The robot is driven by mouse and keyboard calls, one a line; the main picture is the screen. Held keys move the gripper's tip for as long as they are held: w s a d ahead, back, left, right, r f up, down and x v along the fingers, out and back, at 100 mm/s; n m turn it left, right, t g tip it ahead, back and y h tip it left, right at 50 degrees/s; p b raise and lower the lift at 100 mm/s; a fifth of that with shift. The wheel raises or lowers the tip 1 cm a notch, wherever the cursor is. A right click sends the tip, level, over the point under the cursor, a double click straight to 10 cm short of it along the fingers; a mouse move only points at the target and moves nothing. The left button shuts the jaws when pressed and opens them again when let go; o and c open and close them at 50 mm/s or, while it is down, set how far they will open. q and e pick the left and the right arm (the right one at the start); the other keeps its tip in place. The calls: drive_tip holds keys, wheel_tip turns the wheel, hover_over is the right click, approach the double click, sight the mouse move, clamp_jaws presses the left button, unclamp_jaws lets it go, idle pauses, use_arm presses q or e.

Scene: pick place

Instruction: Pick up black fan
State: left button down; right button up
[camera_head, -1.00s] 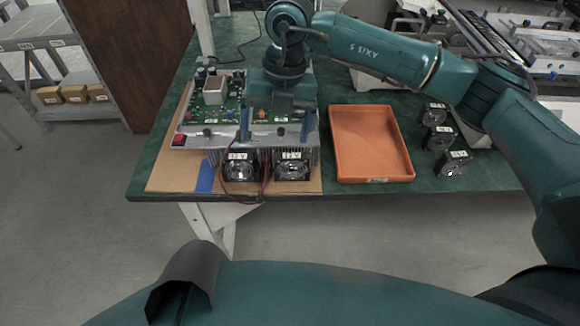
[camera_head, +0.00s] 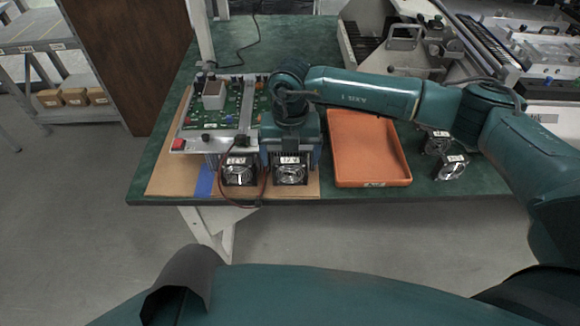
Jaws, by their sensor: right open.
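Two black fans sit at the front of the heat-sink unit on the table's near edge: a left fan (camera_head: 240,173) and a right fan (camera_head: 290,174). My right gripper (camera_head: 290,157) is open and reaches down over the right fan, with a finger at each side of its upper part. I cannot tell whether the fingers touch it. Two more black fans, one partly hidden by my right arm (camera_head: 437,141) and one in front of it (camera_head: 452,167), stand on the table at right. My left gripper is not in view.
An orange tray (camera_head: 374,184) lies empty right of the unit. A green circuit board (camera_head: 222,112) is on the unit, with red and black wires (camera_head: 264,187) by the fans. Cardboard (camera_head: 170,180) lies beneath. Machinery stands behind at right.

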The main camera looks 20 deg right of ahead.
sight(290, 160)
wheel_tip(290, 160, down, 2)
drive_tip(key=shift+f, duration=0.1)
drive_tip(key=c, duration=1)
drive_tip(key=shift+o, duration=0.2)
wheel_tip(290, 160, up, 10)
drive_tip(key=shift+f+b, duration=0.2)
drive_tip(key=shift+b, duration=0.15)
drive_tip(key=shift+r+p, duration=1.1)
drive_tip(key=shift+r, duration=1.25)
